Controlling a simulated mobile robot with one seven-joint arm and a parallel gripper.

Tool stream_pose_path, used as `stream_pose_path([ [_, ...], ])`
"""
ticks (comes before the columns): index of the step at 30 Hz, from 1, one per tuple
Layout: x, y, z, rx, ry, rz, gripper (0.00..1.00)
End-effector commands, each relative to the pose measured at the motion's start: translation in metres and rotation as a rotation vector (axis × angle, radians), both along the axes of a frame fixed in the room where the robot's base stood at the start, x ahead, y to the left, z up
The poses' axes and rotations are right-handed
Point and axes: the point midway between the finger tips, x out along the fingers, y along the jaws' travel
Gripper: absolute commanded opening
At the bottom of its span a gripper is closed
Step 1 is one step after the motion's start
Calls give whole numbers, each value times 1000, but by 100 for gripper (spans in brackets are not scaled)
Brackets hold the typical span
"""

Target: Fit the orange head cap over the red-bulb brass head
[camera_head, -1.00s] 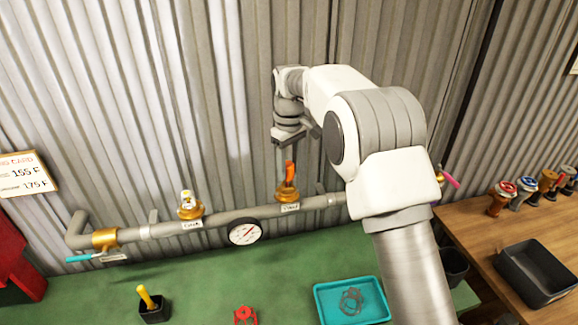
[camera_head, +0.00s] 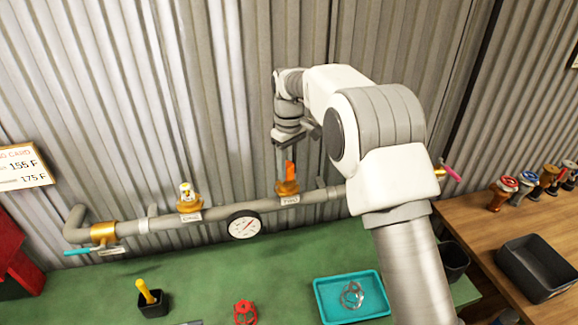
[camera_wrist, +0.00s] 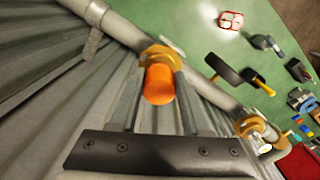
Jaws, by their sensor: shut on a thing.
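The orange head cap (camera_head: 290,168) stands upright at the right brass head (camera_head: 288,187) on the wall pipe, below my gripper (camera_head: 290,145). In the wrist view the cap (camera_wrist: 159,86) lies between the two fingers of my gripper (camera_wrist: 161,76), which are shut on it. The brass collar (camera_wrist: 160,55) shows just beyond the cap. The cap hides the bulb, so I cannot see its colour or how deep the cap sits. A second brass head (camera_head: 189,204) with a white and yellow top stands uncapped to the left.
A gauge (camera_head: 244,225) hangs on the pipe (camera_head: 330,195) between the heads. Below on the green bench (camera_head: 95,290) are a black cup (camera_head: 153,308), a red cage-like part (camera_head: 245,313) and a teal tray (camera_head: 325,301). Corrugated wall (camera_head: 200,80) stands close behind.

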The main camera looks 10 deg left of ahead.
Motion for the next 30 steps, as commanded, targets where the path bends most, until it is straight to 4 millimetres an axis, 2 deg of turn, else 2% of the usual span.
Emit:
stream_pose_path([
  [12, 0, 0, -11, 0, 1, 0, 0],
  [13, 0, 0, -10, 0, 0, 0, 52],
  [18, 0, 0, -10, 0, 0, 0, 82],
  [26, 0, 0, -10, 0, 0, 0, 82],
  [30, 1, 0, -3, 1, -2, 0, 82],
])
